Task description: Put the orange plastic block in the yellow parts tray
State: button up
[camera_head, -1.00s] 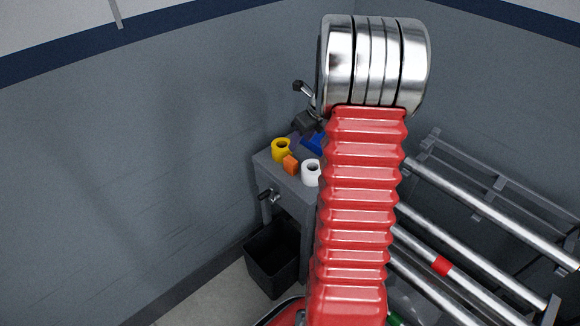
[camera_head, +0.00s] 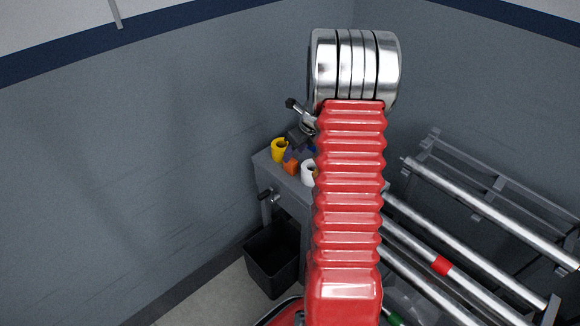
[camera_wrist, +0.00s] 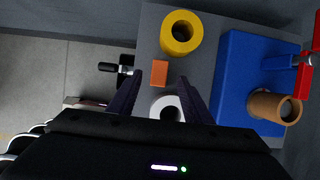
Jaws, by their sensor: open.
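The orange block (camera_wrist: 160,73) lies on the grey bench top (camera_wrist: 150,22); it also shows in the head view (camera_head: 291,167). In the wrist view my gripper (camera_wrist: 161,80) is open, its two dark fingers to the left and right of the block's near side, with nothing held. Whether the fingers are level with the block or above it, I cannot tell. A yellow hollow cylinder (camera_wrist: 167,33) stands just beyond the block.
A white roll (camera_wrist: 157,104) stands close to the block, between my fingers in the picture. A brown hollow cylinder (camera_wrist: 267,105) and a red object (camera_wrist: 306,70) are at the blue tray's right side. A black bin (camera_head: 272,262) is below the bench; a pipe rack (camera_head: 470,200) stands right.

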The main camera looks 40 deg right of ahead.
aim_at(291, 160)
jog(key=shift+x, duration=2.15)
jog(key=shift+s, duration=0.15)
jog(key=shift+c, duration=0.7)
grip_shut()
notch_tip(291, 160, up, 10)
